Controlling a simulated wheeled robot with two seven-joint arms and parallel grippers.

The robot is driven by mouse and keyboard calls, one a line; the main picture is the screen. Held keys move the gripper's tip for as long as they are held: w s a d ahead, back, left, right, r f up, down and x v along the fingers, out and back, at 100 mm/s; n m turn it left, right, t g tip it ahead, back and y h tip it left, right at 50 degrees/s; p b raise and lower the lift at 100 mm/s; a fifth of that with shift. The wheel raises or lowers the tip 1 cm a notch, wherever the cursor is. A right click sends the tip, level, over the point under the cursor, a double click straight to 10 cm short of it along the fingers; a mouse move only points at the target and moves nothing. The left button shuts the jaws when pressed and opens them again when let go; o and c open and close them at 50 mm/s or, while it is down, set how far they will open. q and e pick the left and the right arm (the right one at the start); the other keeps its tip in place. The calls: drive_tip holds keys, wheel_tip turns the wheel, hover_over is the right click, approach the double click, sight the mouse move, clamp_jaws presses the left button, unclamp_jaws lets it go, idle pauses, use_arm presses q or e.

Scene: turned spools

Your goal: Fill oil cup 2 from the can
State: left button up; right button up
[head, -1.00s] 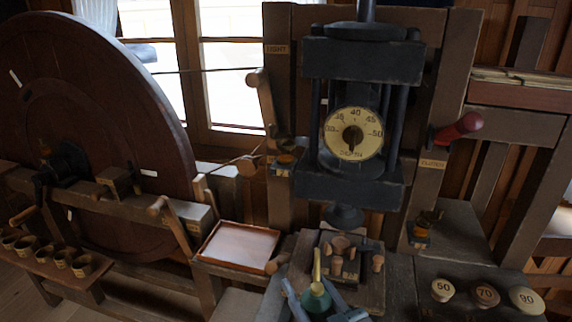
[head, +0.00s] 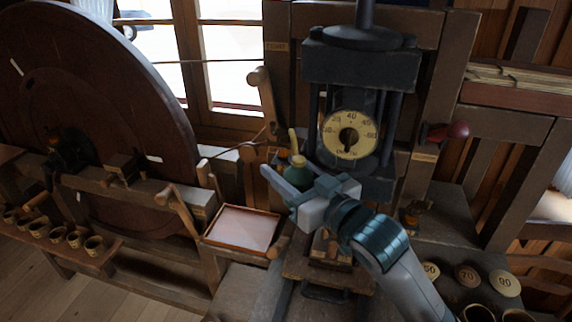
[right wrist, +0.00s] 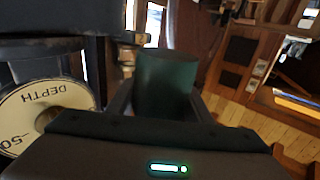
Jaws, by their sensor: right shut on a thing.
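The oil can (head: 299,174) is dark green with a pale upright spout. My right gripper (head: 288,186) is shut on it and holds it raised in front of the press, left of the dial. In the right wrist view the can's green body (right wrist: 165,82) stands between the fingers. A small amber and brass fitting that looks like an oil cup (head: 411,216) sits at the right foot of the press. Another fitting at the left post is largely hidden behind the can. I cannot read which is cup 2. My left gripper is out of view.
The press dial (head: 350,135) is right behind my gripper. Wooden levers (head: 262,95) stand to its left. A shallow tray (head: 242,228) lies lower left. A large wheel (head: 90,110), several small pots (head: 75,238) and numbered discs (head: 467,273) are around.

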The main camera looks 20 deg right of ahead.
idle(0.4)
drive_tip(key=w+m+g+p, duration=0.1)
drive_tip(key=g, duration=0.1)
drive_tip(key=w+m+g+p, duration=0.1)
drive_tip(key=g+p, duration=0.1)
drive_tip(key=g, duration=0.1)
drive_tip(key=w+r+m+g+h+p, duration=0.1)
drive_tip(key=g+p, duration=0.1)
drive_tip(key=g, duration=0.1)
drive_tip(key=shift+w+d, duration=0.15)
drive_tip(key=shift+d, duration=0.1)
idle(1.9)
